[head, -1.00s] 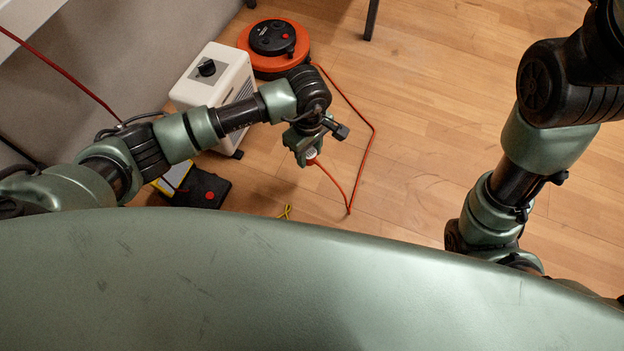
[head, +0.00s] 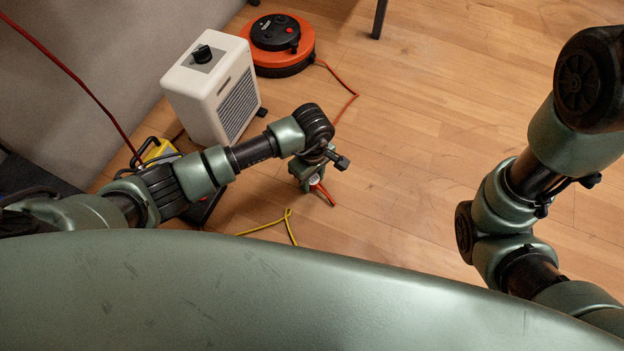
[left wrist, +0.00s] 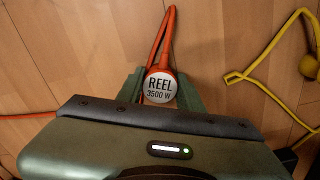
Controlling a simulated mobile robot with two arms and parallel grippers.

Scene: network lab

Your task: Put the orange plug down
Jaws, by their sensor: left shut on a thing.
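The orange plug (left wrist: 160,87) has a round pale face marked "REEL 3500 W" in the left wrist view. My left gripper (left wrist: 160,92) is shut on it, with a green finger on either side. In the head view the left gripper (head: 308,180) is over the wooden floor, right of the white heater. The plug (head: 315,180) shows there only as a small pale and orange piece at the fingers. Its orange cord runs to the orange reel (head: 282,66). I cannot tell whether the plug touches the floor. My right gripper is out of view; only its arm shows.
The white heater (head: 203,88) stands left of the reel. A yellow and black device (head: 160,150) is behind my left arm. A yellow cable (head: 288,222) lies near the gripper; it also shows in the left wrist view (left wrist: 262,78). The floor to the right is clear.

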